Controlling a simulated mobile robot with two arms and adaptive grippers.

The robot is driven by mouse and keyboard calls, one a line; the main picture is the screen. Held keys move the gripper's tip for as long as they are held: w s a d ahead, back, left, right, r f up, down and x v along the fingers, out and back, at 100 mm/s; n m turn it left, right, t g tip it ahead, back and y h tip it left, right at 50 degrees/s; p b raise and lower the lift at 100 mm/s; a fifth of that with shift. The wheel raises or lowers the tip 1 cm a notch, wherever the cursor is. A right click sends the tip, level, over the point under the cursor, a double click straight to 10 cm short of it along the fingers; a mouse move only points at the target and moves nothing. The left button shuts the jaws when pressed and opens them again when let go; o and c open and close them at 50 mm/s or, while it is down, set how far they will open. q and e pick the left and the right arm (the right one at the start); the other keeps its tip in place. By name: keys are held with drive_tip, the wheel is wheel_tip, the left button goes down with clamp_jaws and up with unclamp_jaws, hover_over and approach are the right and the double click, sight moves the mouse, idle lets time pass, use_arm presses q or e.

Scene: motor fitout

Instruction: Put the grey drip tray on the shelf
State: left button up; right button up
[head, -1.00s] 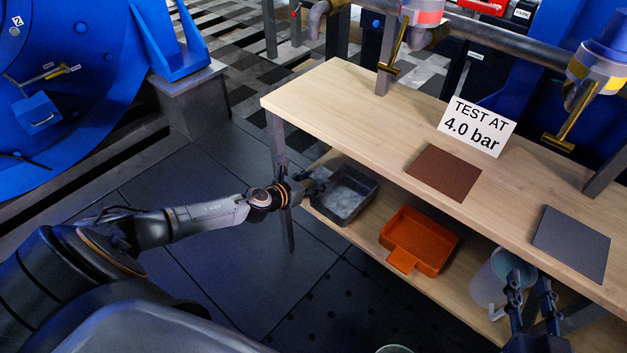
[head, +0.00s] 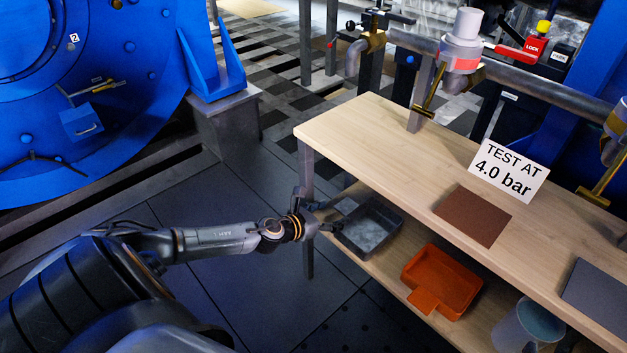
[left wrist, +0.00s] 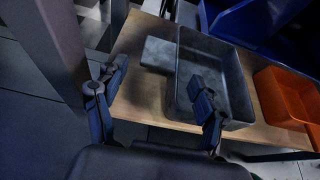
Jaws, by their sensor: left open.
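The grey drip tray (head: 384,249) sits upright on the wooden lower shelf (head: 397,285) of the bench, near its left end. The left wrist view shows the tray (left wrist: 241,88) with a flat grip tab (left wrist: 158,53) on its left side. My left gripper (head: 322,216) is at the tray's tab end. It is open, and its fingers (left wrist: 158,80) stand apart with the tab beyond and between them in the picture. One finger overlaps the tray's near wall; I cannot tell whether it touches.
An orange tray (head: 446,278) and a light grey-blue mug (head: 527,326) stand on the lower shelf to the right. A bench leg (head: 307,250) is close beside my left gripper. The bench top (head: 385,140) holds a brown mat (head: 473,215), a grey mat (head: 598,290) and a sign (head: 509,171).

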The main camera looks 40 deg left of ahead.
use_arm(q)
drive_tip(key=v, duration=0.8)
drive_tip(key=s+d+r+n, duration=0.3)
drive_tip(key=d+n, duration=0.4)
drive_tip(key=n, duration=0.4)
drive_tip(key=s+d+r+n+g, duration=0.1)
drive_tip(key=s+d+r+n, duration=0.2)
drive_tip(key=d+n, duration=0.4)
drive_tip(key=s+d+r+n, duration=0.3)
drive_tip(key=d+n, duration=0.4)
drive_tip(key=n, duration=1)
drive_tip(key=shift+s+d+r+g+p, duration=0.2)
drive_tip(key=shift+s+g+p, duration=0.1)
drive_tip(key=shift+g+p, duration=0.1)
use_arm(e)
drive_tip(key=f, duration=0.1)
drive_tip(key=s+f+g, duration=0.1)
drive_tip(key=s+d+f+g, duration=0.1)
drive_tip(key=shift+s+d+f+h, duration=0.1)
drive_tip(key=shift+s+f+h, duration=0.15)
drive_tip(key=shift+h, duration=0.15)
use_arm(q)
drive_tip(key=shift+f, duration=0.1)
